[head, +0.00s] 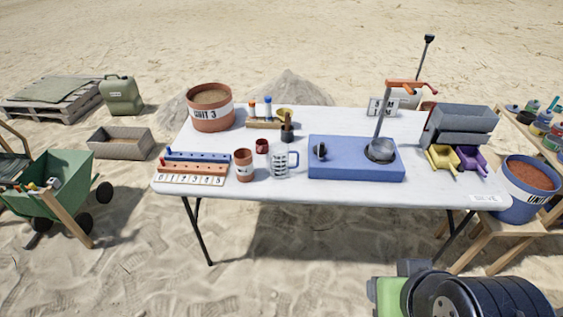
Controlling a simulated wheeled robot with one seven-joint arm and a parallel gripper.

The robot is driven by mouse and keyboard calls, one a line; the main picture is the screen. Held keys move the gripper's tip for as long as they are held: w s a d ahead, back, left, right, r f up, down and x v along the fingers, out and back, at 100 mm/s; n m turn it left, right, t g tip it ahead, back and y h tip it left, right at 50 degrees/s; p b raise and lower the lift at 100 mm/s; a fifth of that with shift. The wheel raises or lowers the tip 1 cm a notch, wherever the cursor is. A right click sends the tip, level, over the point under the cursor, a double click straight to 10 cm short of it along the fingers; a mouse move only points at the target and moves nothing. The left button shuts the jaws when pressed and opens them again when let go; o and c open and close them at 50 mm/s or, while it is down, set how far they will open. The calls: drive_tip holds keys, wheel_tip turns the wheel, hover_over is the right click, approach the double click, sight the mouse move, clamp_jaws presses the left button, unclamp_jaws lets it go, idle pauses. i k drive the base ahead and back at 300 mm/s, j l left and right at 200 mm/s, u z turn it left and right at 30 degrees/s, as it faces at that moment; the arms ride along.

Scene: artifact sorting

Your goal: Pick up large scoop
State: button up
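I cannot tell for sure which thing is the large scoop. A yellow scoop-shaped piece (442,158) and a purple scoop-shaped piece (470,159) sit side by side at the right end of the white table (270,193), in front of a grey box-like device (459,124). Their handles point toward the front edge. Small cups and a white patterned mug (285,164) stand left of the table's middle. My gripper does not show; only green and black parts of my own body appear at the bottom right.
A blue base (330,168) with a metal cup and an upright, orange-handled post stands right of centre. A terracotta bucket (210,110) is at the back left. A blue bucket (524,198) stands just off the right end. A green cart (62,185) is at the left.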

sight(262, 144)
drive_tip(key=i+j+u, duration=0.25)
drive_tip(key=i+j, duration=0.2)
drive_tip(key=i+j+u, duration=0.25)
drive_tip(key=i+j, duration=0.15)
drive_tip(key=i+j+u, duration=0.25)
drive_tip(key=i, duration=0.35)
drive_tip(key=i+j+u, duration=0.25)
drive_tip(key=i, duration=0.3)
drive_tip(key=l, duration=0.1)
